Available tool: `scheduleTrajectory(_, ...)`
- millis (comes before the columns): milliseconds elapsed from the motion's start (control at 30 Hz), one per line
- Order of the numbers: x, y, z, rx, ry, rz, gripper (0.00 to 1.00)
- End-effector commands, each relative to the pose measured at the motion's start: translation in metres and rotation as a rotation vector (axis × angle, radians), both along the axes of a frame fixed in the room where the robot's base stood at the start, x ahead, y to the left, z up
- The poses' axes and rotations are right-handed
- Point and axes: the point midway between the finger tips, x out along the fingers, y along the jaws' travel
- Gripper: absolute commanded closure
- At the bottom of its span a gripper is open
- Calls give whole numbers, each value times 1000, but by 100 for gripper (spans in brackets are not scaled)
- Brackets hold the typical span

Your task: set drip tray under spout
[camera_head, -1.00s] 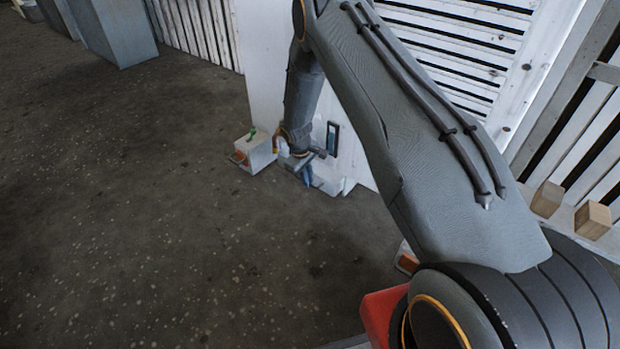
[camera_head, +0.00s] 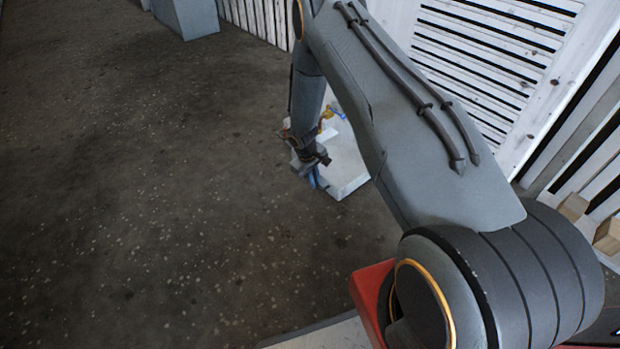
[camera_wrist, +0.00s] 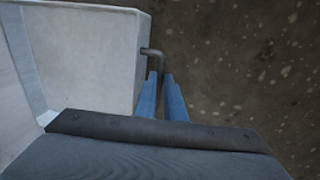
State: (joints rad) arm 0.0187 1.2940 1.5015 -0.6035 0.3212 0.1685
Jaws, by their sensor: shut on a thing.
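The drip tray appears to be the pale, box-like thing with a raised rim. It fills the left of the wrist view (camera_wrist: 105,50) and shows beside my gripper in the head view (camera_head: 345,172). A dark bent handle (camera_wrist: 154,53) sticks out of its right side. My gripper (camera_wrist: 165,80) has blue fingers closed together at this handle, apart from the tray wall. In the head view my gripper (camera_head: 316,182) is low, at the tray's left side. My arm covers part of the tray. I cannot make out the spout.
A small yellow thing (camera_head: 327,114) shows behind my forearm, its kind unclear. A white slatted panel (camera_head: 490,60) stands at the upper right, with wooden blocks (camera_head: 608,236) at the right edge. A grey box (camera_head: 190,15) stands far back. The dark floor at left is clear.

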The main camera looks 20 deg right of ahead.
Motion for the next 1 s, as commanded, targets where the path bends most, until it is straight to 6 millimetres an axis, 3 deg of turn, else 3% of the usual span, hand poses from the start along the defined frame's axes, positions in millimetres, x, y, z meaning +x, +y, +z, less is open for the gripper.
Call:
scheduleTrajectory(200, 0, 1, 0, 0, 0, 1, 100)
scheduleTrajectory(233, 0, 2, 0, 0, 0, 2, 86)
scheduleTrajectory(333, 0, 2, 0, 0, 0, 2, 72)
scheduleTrajectory(733, 0, 3, 5, 0, 1, 3, 72)
scheduleTrajectory(1000, -3, 10, 42, 1, -1, 3, 72)
